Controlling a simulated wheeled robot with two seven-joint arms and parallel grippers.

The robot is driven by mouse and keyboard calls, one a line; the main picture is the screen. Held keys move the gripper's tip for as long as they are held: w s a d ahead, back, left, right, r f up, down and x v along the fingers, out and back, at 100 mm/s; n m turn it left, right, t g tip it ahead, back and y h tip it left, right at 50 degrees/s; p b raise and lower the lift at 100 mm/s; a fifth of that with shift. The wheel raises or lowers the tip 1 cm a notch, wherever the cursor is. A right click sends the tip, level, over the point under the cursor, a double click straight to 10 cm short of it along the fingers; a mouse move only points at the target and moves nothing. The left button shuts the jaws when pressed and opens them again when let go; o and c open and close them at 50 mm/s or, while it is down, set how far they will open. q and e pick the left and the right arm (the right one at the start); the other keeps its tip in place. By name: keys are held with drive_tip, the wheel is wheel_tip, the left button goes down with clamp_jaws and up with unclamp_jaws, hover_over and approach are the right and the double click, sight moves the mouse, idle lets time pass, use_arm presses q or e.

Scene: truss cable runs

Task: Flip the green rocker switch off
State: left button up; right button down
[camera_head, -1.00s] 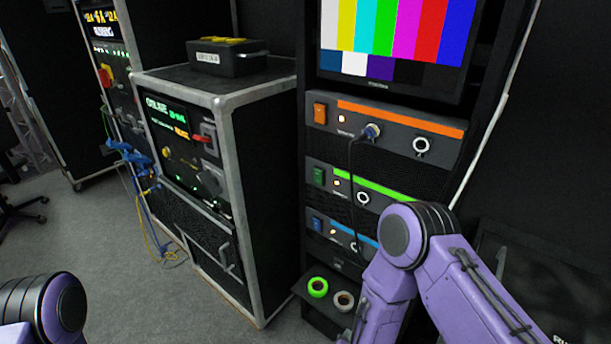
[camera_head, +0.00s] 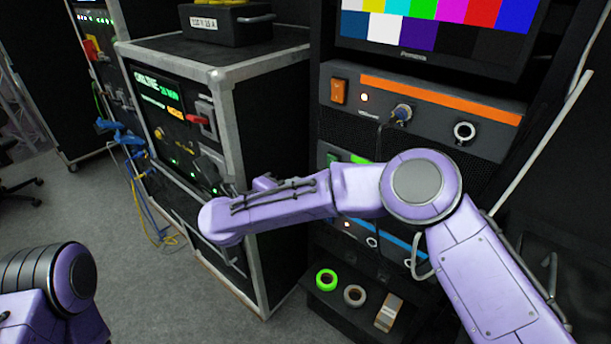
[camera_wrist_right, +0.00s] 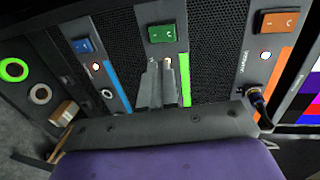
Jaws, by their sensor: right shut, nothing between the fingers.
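The green rocker switch (camera_wrist_right: 162,33) sits on the panel with the green stripe (camera_wrist_right: 184,80), upper middle in the right wrist view. In the head view, only its green edge (camera_head: 331,159) shows above my right arm. My right gripper (camera_wrist_right: 160,66) is shut and empty. Its fingertips are just below the switch in the wrist view, near a small lit lamp; I cannot tell whether they touch the panel. In the head view, my right arm crosses in front of the green panel and hides most of it. My left gripper is out of view.
An orange switch (camera_head: 339,91) is on the panel above, with a plugged-in cable connector (camera_head: 401,114). A blue switch (camera_wrist_right: 83,46) is on the panel below. A shelf holds a green tape roll (camera_head: 326,279) and a pale roll (camera_head: 354,295). A flight-case rack (camera_head: 262,123) stands left.

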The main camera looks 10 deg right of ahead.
use_arm(q)
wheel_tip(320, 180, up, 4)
drive_tip(key=p, duration=0.3)
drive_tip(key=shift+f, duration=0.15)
use_arm(e)
drive_tip(key=x, duration=0.4)
drive_tip(key=r+x, duration=0.1)
drive_tip(key=x, duration=0.7)
drive_tip(key=shift+d+r, duration=0.15)
drive_tip(key=shift+d, duration=0.25)
drive_tip(key=shift+d+r+p, duration=0.1)
drive_tip(key=shift+p, duration=0.2)
drive_tip(key=shift+w, duration=0.15)
drive_tip(key=shift+s+a+p, duration=0.2)
drive_tip(key=shift+p, duration=0.15)
drive_tip(key=b, duration=0.2)
approach(332, 161)
drive_tip(key=s+a+r, duration=0.3)
drive_tip(key=s+a, duration=0.1)
drive_tip(key=a, duration=0.1)
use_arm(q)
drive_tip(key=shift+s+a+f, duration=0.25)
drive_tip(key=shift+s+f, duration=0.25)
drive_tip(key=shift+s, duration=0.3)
use_arm(e)
drive_tip(key=shift+w+a+r, duration=0.1)
drive_tip(key=shift+r, duration=0.1)
